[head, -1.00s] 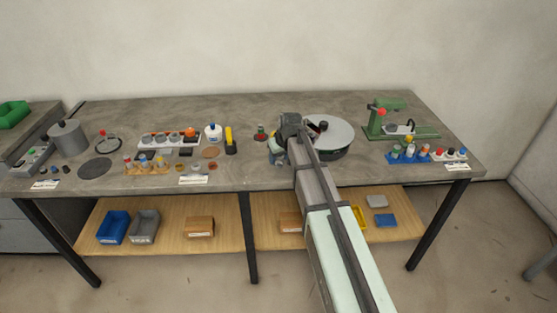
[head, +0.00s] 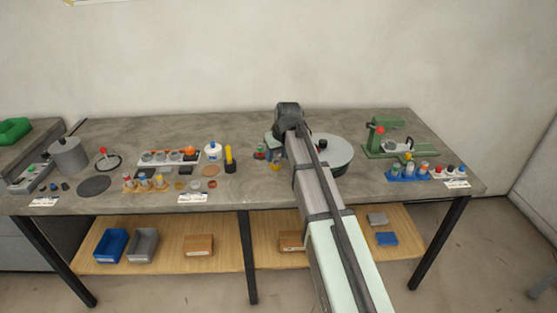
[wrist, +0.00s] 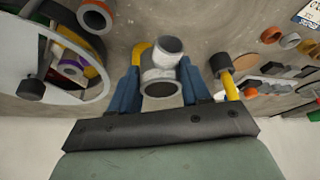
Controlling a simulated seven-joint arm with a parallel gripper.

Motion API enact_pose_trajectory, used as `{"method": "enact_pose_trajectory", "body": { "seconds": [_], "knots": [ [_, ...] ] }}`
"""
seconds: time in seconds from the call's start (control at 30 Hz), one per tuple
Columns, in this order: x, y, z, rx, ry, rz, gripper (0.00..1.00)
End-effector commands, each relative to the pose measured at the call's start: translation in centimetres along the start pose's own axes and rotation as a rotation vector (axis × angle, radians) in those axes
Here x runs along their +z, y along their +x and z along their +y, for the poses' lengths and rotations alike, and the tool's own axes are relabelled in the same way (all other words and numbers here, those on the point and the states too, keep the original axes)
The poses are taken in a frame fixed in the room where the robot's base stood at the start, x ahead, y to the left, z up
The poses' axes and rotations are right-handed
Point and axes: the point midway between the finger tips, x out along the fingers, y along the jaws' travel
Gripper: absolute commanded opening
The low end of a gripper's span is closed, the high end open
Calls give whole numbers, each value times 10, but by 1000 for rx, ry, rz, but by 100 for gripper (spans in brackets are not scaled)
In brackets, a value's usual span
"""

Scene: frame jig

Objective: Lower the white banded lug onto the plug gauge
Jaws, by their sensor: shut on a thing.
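My gripper (wrist: 161,86) is shut on a whitish hollow lug (wrist: 160,62) with a grey band, held between its blue fingers in the wrist view. The lug's dark open end faces the camera. A yellow part (wrist: 142,52) shows partly behind the lug; I cannot tell whether they touch. In the head view my arm's end is above the bench beside the round grey turntable, and the arm hides the lug and most of the fingers. I cannot identify the plug gauge with certainty.
The round turntable (head: 335,160) carries rings and a black knob. A yellow-and-black upright tool (head: 229,158) stands left of my gripper. A green press (head: 385,146) and blue rack (head: 408,174) are at right. Racks and discs fill the left; the bench's back strip is clear.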

Motion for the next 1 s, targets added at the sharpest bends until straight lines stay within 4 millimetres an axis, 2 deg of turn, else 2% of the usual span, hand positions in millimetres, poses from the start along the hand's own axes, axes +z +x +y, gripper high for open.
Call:
{"method": "enact_pose_trajectory", "body": {
  "seconds": [0.17, 0.3, 0.5, 0.7, 1.0],
  "knots": [
    [-50, 11, -5, -9, -20, -4, 16],
    [-97, 23, -1, -9, -30, -6, 16],
    [-150, 36, 8, -5, -26, -6, 16],
    [-174, 41, 16, 1, -12, -2, 16],
    [-174, 46, 17, 4, 10, 2, 16]
  ]
}}
